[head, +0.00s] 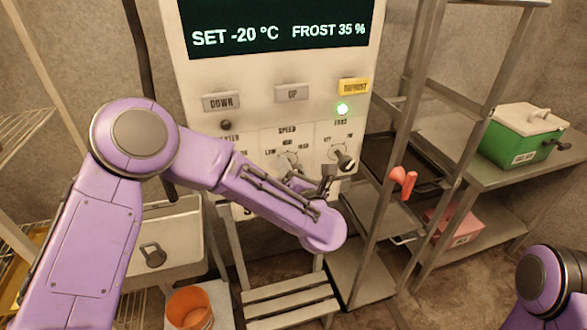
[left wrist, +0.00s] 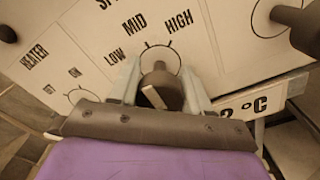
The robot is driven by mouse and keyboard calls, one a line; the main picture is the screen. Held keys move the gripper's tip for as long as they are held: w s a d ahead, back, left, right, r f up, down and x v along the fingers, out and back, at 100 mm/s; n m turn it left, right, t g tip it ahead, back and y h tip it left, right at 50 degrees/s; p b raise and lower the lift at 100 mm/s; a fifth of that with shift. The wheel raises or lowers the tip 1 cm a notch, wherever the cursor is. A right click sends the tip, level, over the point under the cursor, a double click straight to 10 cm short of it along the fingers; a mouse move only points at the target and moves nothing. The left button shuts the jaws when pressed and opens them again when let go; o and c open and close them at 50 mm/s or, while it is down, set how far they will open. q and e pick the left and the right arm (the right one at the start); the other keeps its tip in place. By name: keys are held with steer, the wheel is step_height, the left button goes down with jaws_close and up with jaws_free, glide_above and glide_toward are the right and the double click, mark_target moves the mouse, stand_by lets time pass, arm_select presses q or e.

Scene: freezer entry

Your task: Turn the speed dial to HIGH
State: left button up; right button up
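The speed dial (left wrist: 160,85) is a dark round knob with a pale mark, below the printed LOW, MID and HIGH in the left wrist view. In the head view the dial's scale (head: 289,157) shows on the white control panel (head: 215,75), with the knob largely hidden by my left gripper (head: 302,182). In the left wrist view the left gripper's fingers (left wrist: 161,82) stand on either side of the knob, very close to it. Whether they press on it is unclear. I cannot tell which setting the knob points to. My right gripper is out of view.
A green cooler (head: 522,138) sits on a shelf. An orange bucket (head: 189,308) is low on the left.

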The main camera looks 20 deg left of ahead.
arm_select(q)
steer(key=c, duration=0.5)
steer(key=shift+d, duration=0.1)
steer(key=shift+m, duration=0.5)
steer(key=m, duration=0.3)
steer(key=shift+b, duration=0.3)
steer(key=m, duration=0.2)
steer(key=shift+r+m, duration=0.1)
steer(key=shift+m, duration=1.8)
